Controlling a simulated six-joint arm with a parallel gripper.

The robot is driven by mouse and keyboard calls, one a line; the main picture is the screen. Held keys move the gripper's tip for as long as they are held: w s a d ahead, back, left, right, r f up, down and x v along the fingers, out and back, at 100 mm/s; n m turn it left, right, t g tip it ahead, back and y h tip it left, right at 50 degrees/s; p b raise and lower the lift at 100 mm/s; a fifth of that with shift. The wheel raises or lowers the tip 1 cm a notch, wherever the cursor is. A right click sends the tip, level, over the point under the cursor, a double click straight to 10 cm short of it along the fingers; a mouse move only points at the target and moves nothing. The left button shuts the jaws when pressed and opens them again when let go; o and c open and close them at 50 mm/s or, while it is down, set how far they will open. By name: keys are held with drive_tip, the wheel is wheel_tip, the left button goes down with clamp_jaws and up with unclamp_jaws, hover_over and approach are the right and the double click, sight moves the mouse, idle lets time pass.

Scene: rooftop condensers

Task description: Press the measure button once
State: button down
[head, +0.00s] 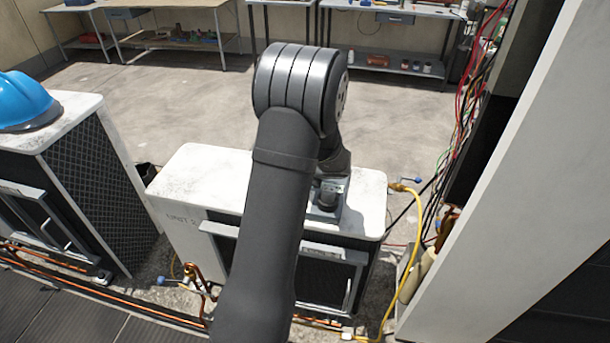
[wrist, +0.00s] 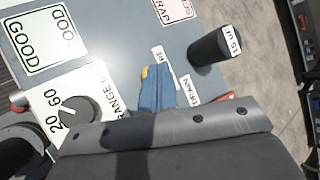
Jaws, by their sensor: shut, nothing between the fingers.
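The tester panel (wrist: 115,55) is grey and fills much of the wrist view. My gripper (wrist: 152,76) shows there as a blue finger pair, shut and empty, over the panel. It partly covers a label (wrist: 158,54) whose visible end reads "RE". A small yellow patch shows at the fingertip; I cannot tell whether it is the measure button or part of the finger. Contact with the panel cannot be judged. In the head view, my arm hides the gripper and most of the tester (head: 326,213), which sits on the white condenser unit (head: 190,180).
Around the gripper are a DRAIN label (wrist: 188,89), a red part (wrist: 226,97), a dark 15 uF cylinder (wrist: 212,46), a range knob (wrist: 80,110) and a "GOOD" display (wrist: 38,42). An open cabinet (head: 530,150) with loose wires (head: 465,120) stands right of the unit.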

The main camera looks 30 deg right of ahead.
drive_tip(key=shift+r, duration=0.8)
drive_tip(key=shift+r, duration=2.5)
wheel_tip(320, 180, up, 4)
drive_tip(key=shift+f, duration=0.1)
